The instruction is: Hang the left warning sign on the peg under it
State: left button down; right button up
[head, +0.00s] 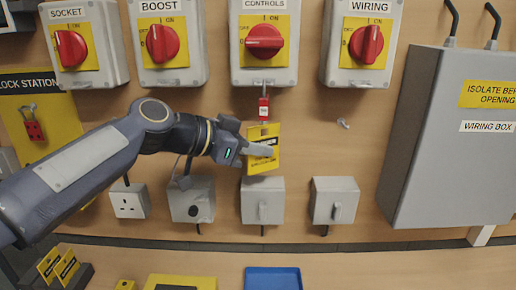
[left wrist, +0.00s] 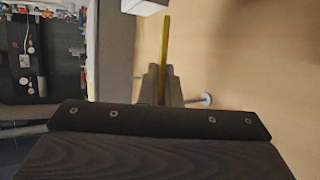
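A yellow warning sign (head: 264,137) with a black band is upright below the CONTROLS switch box. My left gripper (head: 262,150) is across its front and appears shut on it. In the left wrist view the sign (left wrist: 165,48) shows edge-on between the two fingers (left wrist: 163,85). A red padlock (head: 263,108) hangs just above the sign, under the CONTROLS box. A bare peg (head: 344,123) sticks out of the wall to the right, under the WIRING box; a peg (left wrist: 202,99) also shows beside the fingers in the left wrist view. Any peg behind the sign is hidden.
Two more yellow signs (head: 58,264) stand in a dark rack at the lower left. Grey boxes (head: 262,200) line the wall below the sign. A blue tray (head: 272,279) lies on the bench. A large grey wiring box (head: 440,140) juts out at right.

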pick_arm(q)
jog(key=shift+w, duration=0.7)
dwell(1.2)
jog(key=shift+w+f, duration=0.1)
jog(key=shift+w, duration=1.6)
dwell(1.1)
jog(key=shift+f, duration=0.25)
dwell(0.6)
jog(key=c, duration=1.6)
grip_release()
jog(key=shift+o, duration=0.2)
jog(key=shift+a, duration=0.1)
